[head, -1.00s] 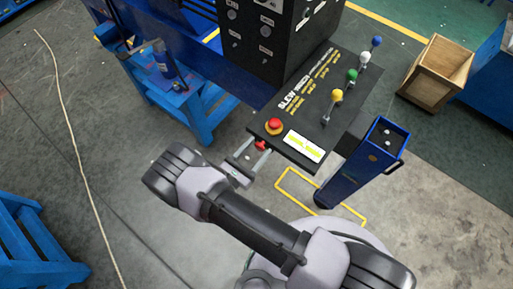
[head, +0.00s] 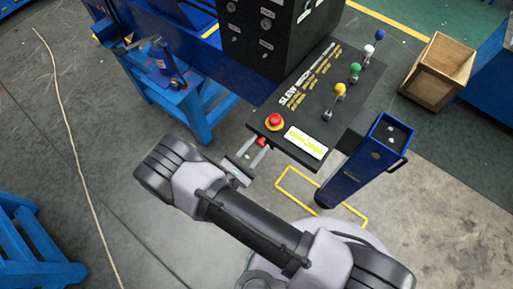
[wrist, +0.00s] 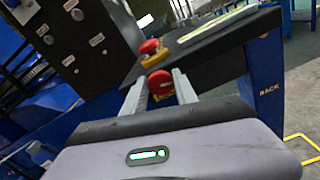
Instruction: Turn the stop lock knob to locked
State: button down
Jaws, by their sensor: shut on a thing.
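The stop lock knob is a small red knob (head: 262,142) under the front edge of the black slew winch panel (head: 312,108). In the wrist view the red knob (wrist: 160,83) sits between my two fingers, with a bit of yellow below it. My gripper (head: 252,157) is shut on this knob, fingers on either side of it. My gripper also shows in the wrist view (wrist: 160,90). Any mark for the knob's locked position cannot be read.
A red mushroom button (head: 275,120) on a yellow base stands just above, on the panel top. Several levers with coloured balls (head: 340,89) line the panel's right side. A blue stand (head: 365,165) is to the right, a wooden crate (head: 437,73) beyond it.

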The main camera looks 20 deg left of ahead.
jog(key=m+b, duration=0.4)
jog(key=shift+f+m, duration=0.2)
jog(key=shift+m, duration=0.1)
jog(key=m+b, duration=0.3)
jog(key=shift+d+m, duration=0.1)
jog(key=shift+m, duration=0.3)
jog(key=m+b, duration=0.4)
jog(key=shift+f, duration=0.1)
jog(key=shift+m+b, duration=1.1)
jog(key=c, duration=1)
grip_release()
